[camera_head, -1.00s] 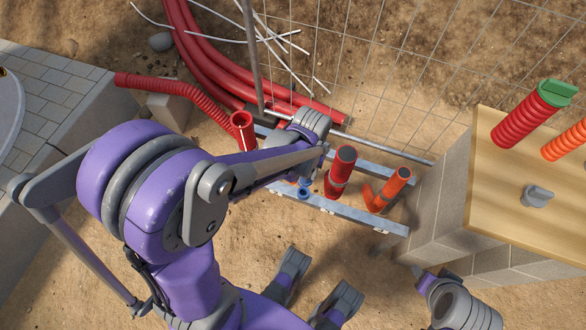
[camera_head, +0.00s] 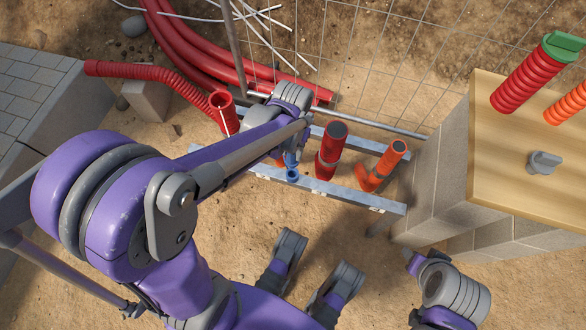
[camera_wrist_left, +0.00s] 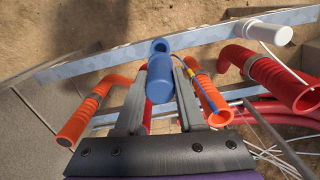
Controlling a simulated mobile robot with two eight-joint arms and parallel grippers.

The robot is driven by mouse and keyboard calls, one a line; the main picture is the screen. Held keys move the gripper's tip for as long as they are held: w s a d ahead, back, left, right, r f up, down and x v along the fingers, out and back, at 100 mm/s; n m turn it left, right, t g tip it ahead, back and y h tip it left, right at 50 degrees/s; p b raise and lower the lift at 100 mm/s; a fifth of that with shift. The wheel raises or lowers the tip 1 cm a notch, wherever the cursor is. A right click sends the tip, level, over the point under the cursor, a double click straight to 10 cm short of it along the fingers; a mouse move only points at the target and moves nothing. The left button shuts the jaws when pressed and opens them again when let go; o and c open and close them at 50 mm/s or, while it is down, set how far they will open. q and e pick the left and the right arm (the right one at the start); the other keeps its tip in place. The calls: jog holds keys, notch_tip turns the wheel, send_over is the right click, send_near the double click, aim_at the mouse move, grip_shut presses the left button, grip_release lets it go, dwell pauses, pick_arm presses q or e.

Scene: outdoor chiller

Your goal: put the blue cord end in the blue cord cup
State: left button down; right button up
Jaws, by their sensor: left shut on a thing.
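My left gripper (camera_wrist_left: 164,66) is shut on the blue cord end (camera_wrist_left: 160,80), a blue cylinder between its two fingers. In the head view the left gripper is mostly hidden by its own arm, and the blue cord end (camera_head: 290,159) shows just past it. The blue cord cup (camera_head: 292,175), small and round, is at the near metal rail. In the wrist view the cup (camera_wrist_left: 160,46) is right beyond the cord end. The two overlap there, and I cannot tell whether they touch. A thin blue cord with coloured bands runs beside the right-hand finger.
A red tube (camera_head: 330,151) and an orange tube (camera_head: 383,166) stand right of the cup. A red corrugated pipe (camera_head: 222,112) rises to its left. A block wall with a wooden top (camera_head: 520,140) is at right, wire mesh (camera_head: 380,60) behind.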

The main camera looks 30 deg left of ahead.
aim_at(292, 164)
pick_arm(q)
notch_tip(292, 164, down, 9)
jog(key=b, duration=0.2)
jog(key=shift+r+b, duration=0.2)
jog(key=shift+b, duration=0.2)
jog(key=shift+f, duration=0.2)
jog(key=c, duration=0.5)
grip_release()
jog(key=shift+r, duration=0.15)
